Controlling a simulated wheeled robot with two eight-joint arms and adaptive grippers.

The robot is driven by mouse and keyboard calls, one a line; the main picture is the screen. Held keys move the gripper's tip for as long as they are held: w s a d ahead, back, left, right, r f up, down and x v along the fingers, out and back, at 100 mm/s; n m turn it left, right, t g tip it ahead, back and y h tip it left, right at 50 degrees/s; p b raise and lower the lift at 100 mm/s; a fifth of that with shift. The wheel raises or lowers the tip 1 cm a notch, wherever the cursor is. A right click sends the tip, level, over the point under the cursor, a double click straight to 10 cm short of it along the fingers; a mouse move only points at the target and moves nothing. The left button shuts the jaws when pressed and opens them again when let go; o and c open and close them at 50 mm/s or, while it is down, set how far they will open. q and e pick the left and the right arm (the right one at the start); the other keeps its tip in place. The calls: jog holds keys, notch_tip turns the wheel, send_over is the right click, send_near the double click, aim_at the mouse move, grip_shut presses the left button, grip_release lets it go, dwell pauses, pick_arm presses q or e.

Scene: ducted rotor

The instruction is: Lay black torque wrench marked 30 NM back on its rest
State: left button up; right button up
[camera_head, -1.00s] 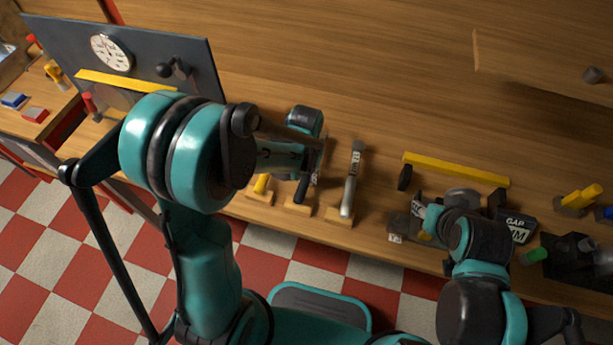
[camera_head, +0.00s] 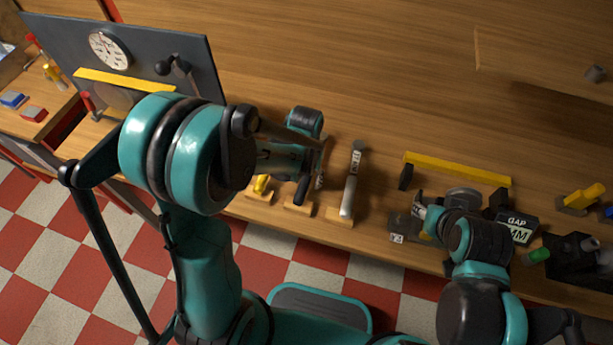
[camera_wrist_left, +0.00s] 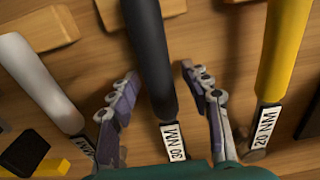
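The black torque wrench marked 30 NM (camera_wrist_left: 152,60) lies between the spread fingers of my left gripper (camera_wrist_left: 160,92), with a gap on each side. The gripper is open. In the head view the gripper (camera_head: 314,172) is over the bench, and the wrench's black handle end (camera_head: 300,192) shows below it, at its wooden rest (camera_head: 299,209). The rest also shows at the top of the wrist view (camera_wrist_left: 174,8); the handle crosses it. My arm hides the wrench's far end. My right gripper (camera_head: 422,212) is beside a dark fixture; its fingers are unclear.
A yellow wrench marked 20 NM (camera_wrist_left: 282,55) and a white-handled wrench (camera_wrist_left: 38,80) lie either side, close to my left fingers. A yellow bar (camera_head: 457,169) and a GAP sign block (camera_head: 517,228) are at right.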

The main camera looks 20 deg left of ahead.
pick_arm(q)
notch_tip(320, 180, up, 12)
jog(key=s+a+r+t, duration=0.2)
jog(key=s+t, duration=0.1)
jog(key=s, duration=0.2)
jog(key=s+a+r+t, duration=0.1)
jog(key=s+a+t, duration=0.1)
jog(key=s, duration=0.3)
jog(key=shift+a+r+t, duration=0.35)
jog(key=shift+r+t, duration=0.05)
jog(key=shift+t, duration=0.5)
dwell(0.4)
